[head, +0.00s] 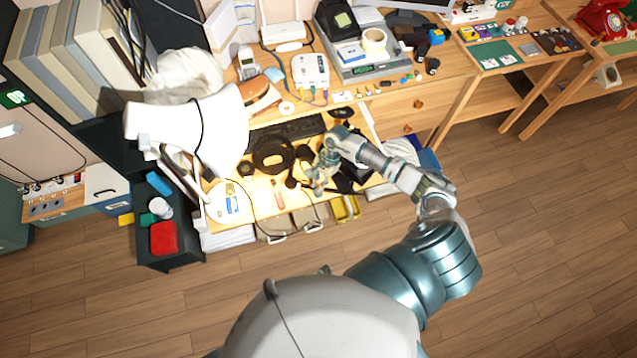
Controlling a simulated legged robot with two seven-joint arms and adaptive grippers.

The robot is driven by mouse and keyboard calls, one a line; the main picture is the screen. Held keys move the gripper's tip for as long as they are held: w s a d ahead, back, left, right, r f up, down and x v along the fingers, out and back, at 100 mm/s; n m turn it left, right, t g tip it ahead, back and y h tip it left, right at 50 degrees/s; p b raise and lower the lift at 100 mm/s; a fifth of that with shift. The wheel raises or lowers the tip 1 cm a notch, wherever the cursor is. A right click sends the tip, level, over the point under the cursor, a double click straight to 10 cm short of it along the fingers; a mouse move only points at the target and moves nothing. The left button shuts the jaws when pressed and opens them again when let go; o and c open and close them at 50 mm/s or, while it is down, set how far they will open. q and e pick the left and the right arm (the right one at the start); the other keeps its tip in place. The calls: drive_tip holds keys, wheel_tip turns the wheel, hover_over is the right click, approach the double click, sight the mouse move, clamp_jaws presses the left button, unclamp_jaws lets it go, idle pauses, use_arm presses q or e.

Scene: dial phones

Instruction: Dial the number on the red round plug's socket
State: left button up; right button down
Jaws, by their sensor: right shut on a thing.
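My right gripper (318,182) reaches over the front of the lit desk. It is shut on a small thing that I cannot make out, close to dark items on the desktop. A white box (310,70) with coloured plugs and cables at its front edge stands at the back of the desk. Its sockets and any number are too small to read. A cordless phone handset (246,64) stands to its left. A red phone (601,20) sits on the far right table. I cannot tell which plug is the red round one. My left gripper is not in view.
A large white lamp shade (203,130) covers the desk's left part. Black headphones (272,155) lie mid-desk. A dark cart with a red box (164,238) stands at the left. A yellow bin (346,208) is at the desk's front edge. The wooden floor (530,250) at the right is clear.

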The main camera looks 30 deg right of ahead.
drive_tip(key=shift+d+f, duration=0.1)
drive_tip(key=shift+d, duration=0.2)
drive_tip(key=shift+a+f+b, duration=0.3)
drive_tip(key=shift+a+b, duration=0.05)
drive_tip(key=shift+f, duration=0.2)
drive_tip(key=shift+f, duration=0.1)
drive_tip(key=shift+d, duration=0.15)
drive_tip(key=c, duration=1.1)
unclamp_jaws()
drive_tip(key=shift+o, duration=0.2)
